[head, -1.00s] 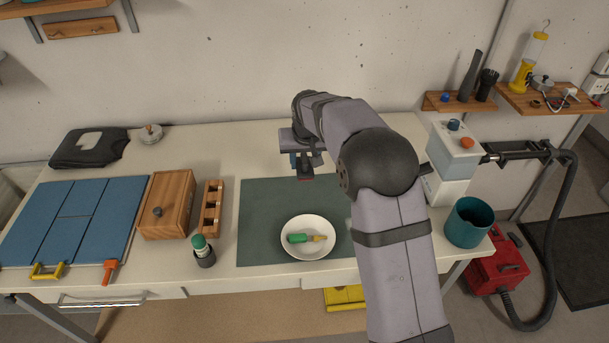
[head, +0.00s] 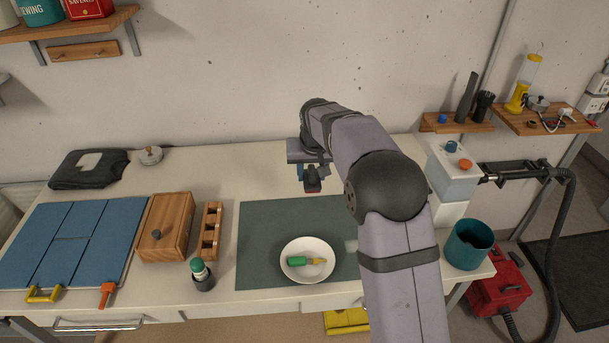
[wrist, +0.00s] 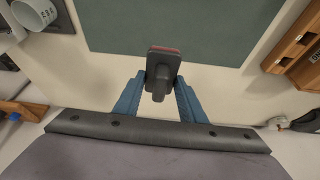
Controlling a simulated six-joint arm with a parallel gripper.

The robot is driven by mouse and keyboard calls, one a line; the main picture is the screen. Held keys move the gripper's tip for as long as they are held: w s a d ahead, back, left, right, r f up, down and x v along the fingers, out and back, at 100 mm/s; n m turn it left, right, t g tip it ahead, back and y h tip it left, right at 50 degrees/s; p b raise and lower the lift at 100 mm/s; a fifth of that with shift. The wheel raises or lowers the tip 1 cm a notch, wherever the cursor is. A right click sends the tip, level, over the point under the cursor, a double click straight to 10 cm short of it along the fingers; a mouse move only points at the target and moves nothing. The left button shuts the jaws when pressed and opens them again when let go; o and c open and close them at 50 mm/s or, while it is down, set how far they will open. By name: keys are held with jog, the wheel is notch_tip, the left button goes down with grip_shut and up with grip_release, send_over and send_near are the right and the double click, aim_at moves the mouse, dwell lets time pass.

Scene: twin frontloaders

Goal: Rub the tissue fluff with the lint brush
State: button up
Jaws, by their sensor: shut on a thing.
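My gripper (wrist: 158,100) has its blue fingers shut on the lint brush (wrist: 162,68), a dark grey tool with a red edge. In the head view the brush (head: 312,184) hangs from the gripper, above the back of the worktable near the green mat. A dark folded garment (head: 72,178) lies at the back left of the table. A pale patch (head: 91,162) on it looks like the tissue fluff. The gripper is well to the right of the garment and apart from it.
A white plate (head: 307,274) with a green-handled tool stands on the green mat (head: 262,230). A wooden box (head: 168,225), a slotted wooden block (head: 211,230) and blue panels (head: 40,250) stand to the left. A teal bin (head: 468,245) is at the right. The table's back middle is clear.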

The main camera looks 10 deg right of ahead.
jog(key=s+d+r+m+p, duration=0.2)
jog(key=s+d+r+p, duration=0.25)
jog(key=d, duration=0.55)
jog(key=s+f+n, duration=0.2)
jog(key=s+f, duration=0.5)
jog(key=s, duration=0.1)
jog(key=shift+d+f, duration=0.35)
